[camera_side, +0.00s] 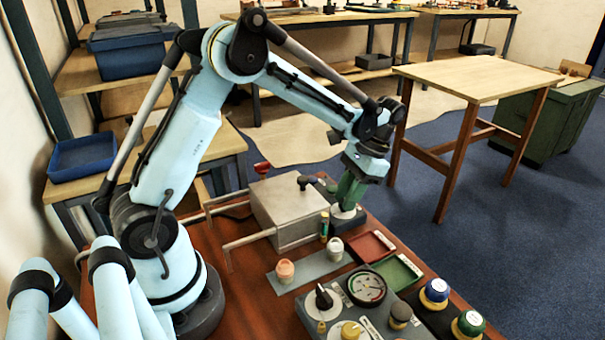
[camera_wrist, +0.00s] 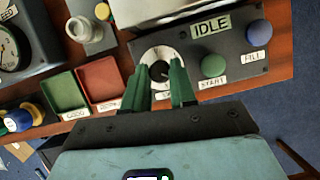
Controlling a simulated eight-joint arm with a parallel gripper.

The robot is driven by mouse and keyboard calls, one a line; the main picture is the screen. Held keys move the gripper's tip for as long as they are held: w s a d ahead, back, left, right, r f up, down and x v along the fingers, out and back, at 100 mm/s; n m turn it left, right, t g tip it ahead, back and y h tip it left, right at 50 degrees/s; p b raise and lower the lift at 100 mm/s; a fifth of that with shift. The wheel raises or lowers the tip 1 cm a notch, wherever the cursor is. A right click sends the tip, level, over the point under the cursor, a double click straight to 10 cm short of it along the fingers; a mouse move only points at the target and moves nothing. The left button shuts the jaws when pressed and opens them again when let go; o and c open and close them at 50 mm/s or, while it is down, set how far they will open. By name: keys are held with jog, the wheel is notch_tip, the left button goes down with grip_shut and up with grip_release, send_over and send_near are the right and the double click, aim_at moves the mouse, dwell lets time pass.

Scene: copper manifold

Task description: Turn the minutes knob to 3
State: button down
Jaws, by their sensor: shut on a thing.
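The minutes knob (camera_wrist: 159,71) is a dark knob on a white round dial (camera_wrist: 149,58), on a dark panel (camera_wrist: 232,72) with an IDLE display. In the wrist view my gripper (camera_wrist: 167,72) has its two green fingers on either side of the knob, shut on it. The fingers hide parts of the dial and of the label below it, so I cannot read the setting. In the side view my gripper (camera_side: 346,207) points down onto the white dial (camera_side: 343,212), and the knob itself is hidden by the fingers.
A green START button (camera_wrist: 214,64) and a blue FILL button (camera_wrist: 259,33) stand right of the dial. A metal box (camera_side: 289,210) with pipes is beside the panel. Red (camera_side: 371,246) and green (camera_side: 397,272) trays, a gauge (camera_side: 367,287) and a black knob (camera_side: 323,298) are nearer the camera.

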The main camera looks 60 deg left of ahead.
jog(key=m+y, duration=0.1)
jog(key=m, duration=0.3)
jog(key=shift+d+m+t+y, duration=0.15)
jog(key=shift+m+t+y, duration=0.15)
jog(key=shift+y, duration=0.1)
jog(key=shift+s+d+m+t+y, duration=0.1)
jog(key=shift+m+t+y, duration=0.25)
jog(key=shift+m, duration=0.95)
jog(key=shift+s+d+m+t+y, duration=0.1)
jog(key=shift+m+t+y, duration=0.25)
jog(key=shift+m, duration=0.95)
jog(key=c, duration=1.2)
grip_release()
jog(key=v, duration=1.2)
jog(key=shift+r, duration=0.1)
jog(key=shift+s, duration=0.1)
